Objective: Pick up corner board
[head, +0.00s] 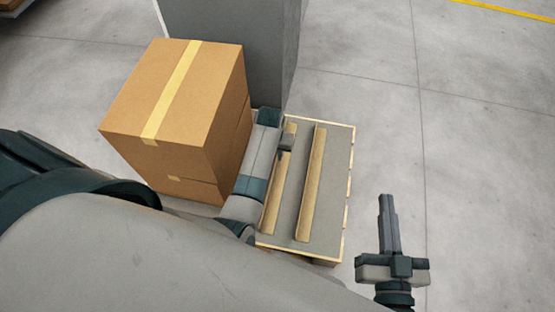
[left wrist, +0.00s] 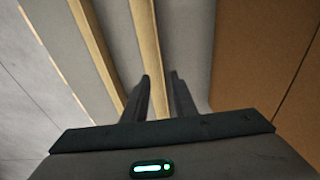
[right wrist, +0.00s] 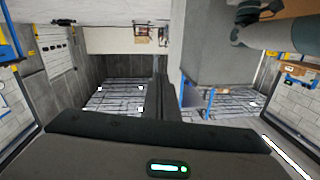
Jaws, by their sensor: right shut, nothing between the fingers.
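Two long tan corner boards lie side by side on a grey-topped pallet (head: 345,165). The left corner board (head: 272,205) is partly hidden by my left arm; the right corner board (head: 312,185) is in full view. My left gripper (head: 287,147) is over the left board's far part. In the left wrist view its fingers (left wrist: 159,85) are apart, with the left board (left wrist: 150,50) running between them; I cannot tell whether they touch it. The right board (left wrist: 92,40) is beside it. My right gripper (head: 388,205) is shut and empty, right of the pallet.
Stacked cardboard boxes (head: 180,100) stand left of the pallet, close to my left arm. A grey column or panel (head: 230,30) rises behind them. The concrete floor (head: 480,170) on the right is clear. The right wrist view shows a distant warehouse wall and shelving.

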